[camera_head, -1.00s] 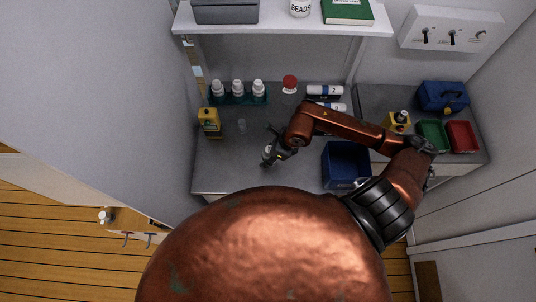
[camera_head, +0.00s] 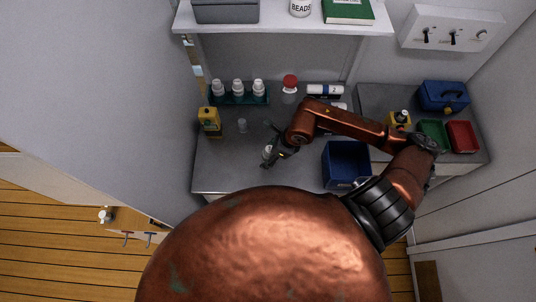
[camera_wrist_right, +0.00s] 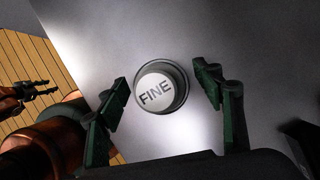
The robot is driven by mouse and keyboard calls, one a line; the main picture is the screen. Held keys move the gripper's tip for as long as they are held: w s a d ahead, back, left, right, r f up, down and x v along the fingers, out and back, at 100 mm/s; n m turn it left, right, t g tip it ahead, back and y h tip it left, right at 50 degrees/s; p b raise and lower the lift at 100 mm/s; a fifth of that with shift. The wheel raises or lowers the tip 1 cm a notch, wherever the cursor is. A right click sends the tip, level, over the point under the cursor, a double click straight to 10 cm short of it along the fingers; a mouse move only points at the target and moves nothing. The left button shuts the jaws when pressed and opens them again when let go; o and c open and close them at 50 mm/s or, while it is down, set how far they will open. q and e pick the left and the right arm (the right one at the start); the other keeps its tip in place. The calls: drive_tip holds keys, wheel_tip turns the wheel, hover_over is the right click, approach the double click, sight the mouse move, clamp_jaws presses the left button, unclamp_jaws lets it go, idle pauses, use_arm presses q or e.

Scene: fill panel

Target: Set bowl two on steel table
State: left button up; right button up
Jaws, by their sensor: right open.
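A small white-topped jar (camera_head: 267,151) stands on the steel table (camera_head: 222,172) near its front. In the right wrist view its round top (camera_wrist_right: 156,92) reads FINE. My right gripper (camera_head: 272,155) is at the jar; in the wrist view its fingers (camera_wrist_right: 163,88) are open, one on each side of it, with gaps. My left gripper (camera_wrist_right: 38,90) shows at the left edge of the wrist view, over the floor; its jaw state is unclear. I cannot make out anything marked as bowl two.
A blue bin (camera_head: 345,163) stands right of the gripper. A yellow container (camera_head: 209,119), a clear cup (camera_head: 242,126), a rack of white-capped bottles (camera_head: 238,98) and a red-lidded jar (camera_head: 290,84) stand behind. White-and-blue cylinders (camera_head: 325,90) lie at the back. The front left table is clear.

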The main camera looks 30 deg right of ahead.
drive_tip(key=v, duration=1)
drive_tip(key=shift+s+d+r+b, duration=0.15)
drive_tip(key=shift+r+b, duration=0.15)
drive_tip(key=shift+r, duration=0.05)
